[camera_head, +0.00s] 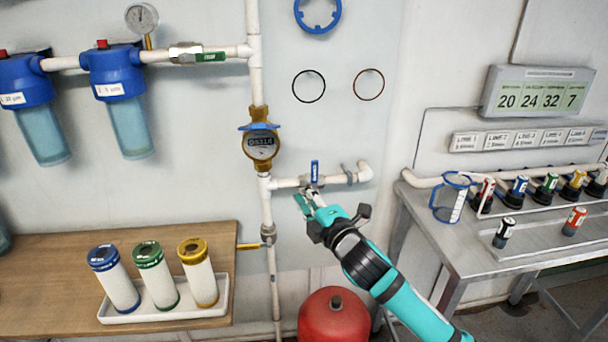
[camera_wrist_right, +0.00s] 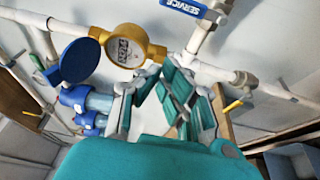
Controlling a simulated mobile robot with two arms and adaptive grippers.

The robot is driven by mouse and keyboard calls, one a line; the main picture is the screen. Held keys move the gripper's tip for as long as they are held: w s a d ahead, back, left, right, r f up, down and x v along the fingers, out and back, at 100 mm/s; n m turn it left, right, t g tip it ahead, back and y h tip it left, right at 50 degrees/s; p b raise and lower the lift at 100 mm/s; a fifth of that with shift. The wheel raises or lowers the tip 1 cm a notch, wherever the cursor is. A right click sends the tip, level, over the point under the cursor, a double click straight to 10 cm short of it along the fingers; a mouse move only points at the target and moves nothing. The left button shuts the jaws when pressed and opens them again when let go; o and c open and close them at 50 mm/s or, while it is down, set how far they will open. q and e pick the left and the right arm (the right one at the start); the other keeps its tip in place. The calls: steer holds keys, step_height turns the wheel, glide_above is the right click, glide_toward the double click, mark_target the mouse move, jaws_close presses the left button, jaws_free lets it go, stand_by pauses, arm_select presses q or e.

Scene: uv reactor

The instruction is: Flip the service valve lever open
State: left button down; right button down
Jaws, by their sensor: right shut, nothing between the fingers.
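The service valve has a blue lever (camera_head: 314,172) that stands upright, across the short horizontal white pipe (camera_head: 340,180). In the right wrist view the blue lever (camera_wrist_right: 184,8) shows at the top edge with the word SERVICE on it, partly cut off. My right gripper (camera_head: 309,201) is just below the valve, in front of the wall. It is shut and empty. In the right wrist view its fingers (camera_wrist_right: 158,84) are below the lever and apart from it. My left gripper is not in view.
A brass water meter (camera_head: 261,145) is on the vertical pipe left of the valve. A yellow-handled valve (camera_head: 249,246) is lower on that pipe. A red tank (camera_head: 334,318) stands below my right arm. A wooden table (camera_head: 50,270) with filter cartridges is left, a metal bench (camera_head: 455,240) right.

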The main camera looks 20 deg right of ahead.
mark_target(315, 174)
steer(key=w+p, duration=0.2)
steer(key=w, duration=0.9)
steer(key=s+d, duration=0.1)
steer(key=s+d+p, duration=0.1)
steer(key=d, duration=0.1)
steer(key=shift+d+f, duration=0.1)
steer(key=shift+d, duration=0.15)
